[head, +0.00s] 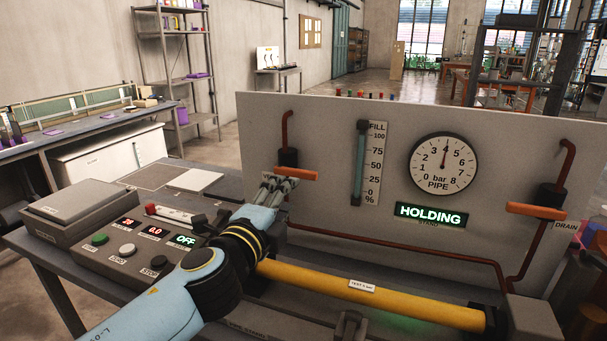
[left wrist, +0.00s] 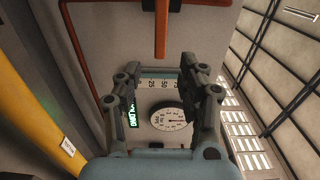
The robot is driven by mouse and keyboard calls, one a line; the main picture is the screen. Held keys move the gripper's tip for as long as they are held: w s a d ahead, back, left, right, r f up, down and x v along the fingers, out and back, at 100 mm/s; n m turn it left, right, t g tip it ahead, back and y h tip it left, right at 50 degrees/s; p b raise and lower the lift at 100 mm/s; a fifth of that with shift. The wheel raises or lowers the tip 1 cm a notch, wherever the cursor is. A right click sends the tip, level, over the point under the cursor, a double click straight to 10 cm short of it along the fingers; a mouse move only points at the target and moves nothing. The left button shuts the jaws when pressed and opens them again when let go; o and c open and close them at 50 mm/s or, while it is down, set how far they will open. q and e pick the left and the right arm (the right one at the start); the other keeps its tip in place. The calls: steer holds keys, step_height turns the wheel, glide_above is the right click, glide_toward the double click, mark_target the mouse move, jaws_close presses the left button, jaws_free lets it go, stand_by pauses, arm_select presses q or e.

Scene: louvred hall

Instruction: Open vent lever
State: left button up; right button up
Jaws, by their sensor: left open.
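An orange lever (head: 289,174) sits level on a dark valve at the left of the upright panel (head: 330,215). A second orange lever (head: 537,211), beside the DRAIN label, sits level at the panel's right. I read no vent label. My left gripper (head: 276,183) is just below and in front of the left lever, fingers open. In the left wrist view the orange lever (left wrist: 160,32) hangs from the top edge, its end near the gap between the open fingers (left wrist: 163,75). I cannot tell whether they touch.
The panel's gauge (head: 443,163) points near 4 bar; a display (head: 430,215) reads HOLDING. A yellow pipe (head: 375,297) runs along the bench below. A control box (head: 145,250) with buttons and an OFF readout lies left. Brown pipes (head: 400,234) run along the panel.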

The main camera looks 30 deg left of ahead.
mark_target(303, 176)
arm_select(q)
steer(key=x, duration=0.9)
steer(key=shift+s+a, duration=0.1)
steer(key=shift+w, duration=0.2)
jaws_close()
